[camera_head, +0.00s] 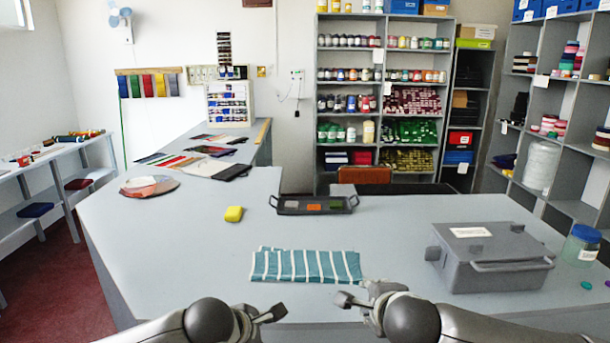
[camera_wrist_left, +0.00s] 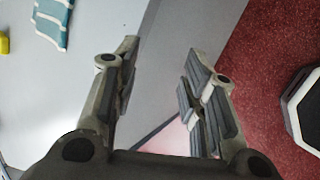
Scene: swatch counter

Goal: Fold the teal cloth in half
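The teal cloth (camera_head: 305,266) with white stripes lies on the grey counter in front of me, wider than deep, its far left edge slightly uneven. Part of it shows at the upper left of the left wrist view (camera_wrist_left: 52,22). My left gripper (camera_head: 262,314) is near the counter's front, below the cloth's left part and apart from it. In the left wrist view its fingers (camera_wrist_left: 160,70) are spread with nothing between them. My right gripper (camera_head: 361,294) is just in front of the cloth's near right corner; its fingers look apart and empty.
The counter left of the cloth is clear.

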